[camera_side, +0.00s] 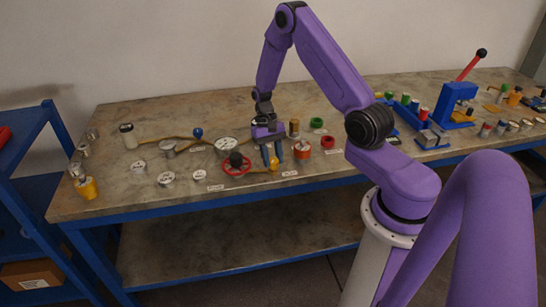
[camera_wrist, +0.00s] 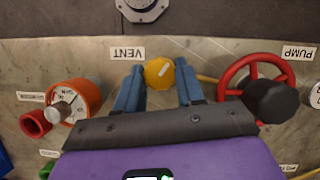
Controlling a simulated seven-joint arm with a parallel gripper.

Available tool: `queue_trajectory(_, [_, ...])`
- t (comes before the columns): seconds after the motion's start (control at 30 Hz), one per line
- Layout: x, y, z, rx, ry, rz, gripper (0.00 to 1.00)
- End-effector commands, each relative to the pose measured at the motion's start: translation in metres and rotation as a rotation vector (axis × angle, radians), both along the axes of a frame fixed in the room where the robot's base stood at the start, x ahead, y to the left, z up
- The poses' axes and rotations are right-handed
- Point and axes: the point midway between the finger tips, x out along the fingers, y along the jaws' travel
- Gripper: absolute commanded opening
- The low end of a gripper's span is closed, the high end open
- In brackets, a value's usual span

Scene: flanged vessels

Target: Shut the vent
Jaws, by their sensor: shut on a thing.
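A label reading VENT (camera_wrist: 127,53) lies at the table's edge, beside a yellow round knob (camera_wrist: 159,73) with a white mark on its top. The knob also shows in the side view (camera_side: 274,165), low on the bench. My gripper (camera_side: 272,160) points down over it. In the wrist view its two blue fingers (camera_wrist: 160,82) stand on either side of the knob and are shut on it. A thin yellow pipe (camera_wrist: 207,79) runs from the knob toward the red handwheel. The lower part of the knob is hidden.
A red handwheel (camera_side: 236,164) with a black hub stands close on the left in the side view. An orange-red valve with a dial (camera_side: 302,150) stands close on the right, with a red ring (camera_side: 327,142) beyond it. Several metal flanged lids lie further left.

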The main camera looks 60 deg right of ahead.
Motion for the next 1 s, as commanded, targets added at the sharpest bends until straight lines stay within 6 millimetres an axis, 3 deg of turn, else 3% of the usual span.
queue_trajectory(0.5, [0.0007, 0.0029, 0.0006, 0.001, 0.002, 0.438, 0.07])
queue_trajectory(1.0, [0.0008, 0.0035, 0.0005, 0.001, 0.001, 0.605, 0.07])
